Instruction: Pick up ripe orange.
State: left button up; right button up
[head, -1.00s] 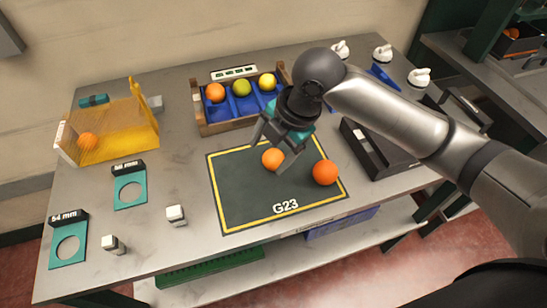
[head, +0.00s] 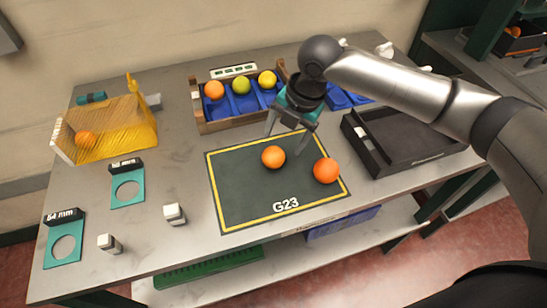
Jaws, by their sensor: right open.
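Two oranges lie on the dark mat marked G23 (head: 235,195). One orange (head: 273,157) is near the middle of the mat and looks slightly lighter. The other, deeper orange (head: 326,171) is near the mat's right edge. My right gripper (head: 286,146) is open and empty, pointing down above the far right part of the mat, behind the two oranges. Its fingers are apart from both. My left gripper is not in view.
A wooden crate (head: 203,127) with blue compartments holds an orange, a green and a yellow fruit. A yellow bin (head: 135,137) with an orange stands left. A black tray (head: 420,155) lies right. Teal ring gauges (head: 127,197) and white-topped blocks (head: 174,214) lie front left.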

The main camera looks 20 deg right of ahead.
aim_at(276, 151)
jog(key=shift+a+b+x, duration=0.2)
jog(key=shift+b+x, duration=0.05)
jog(key=shift+x, duration=1.3)
jog(key=shift+a+b+x, duration=0.15)
jog(key=shift+b+x, duration=0.05)
jog(key=shift+x, duration=1.4)
jog(key=shift+s, duration=0.2)
jog(key=shift+r, duration=0.1)
jog(key=c, duration=1.2)
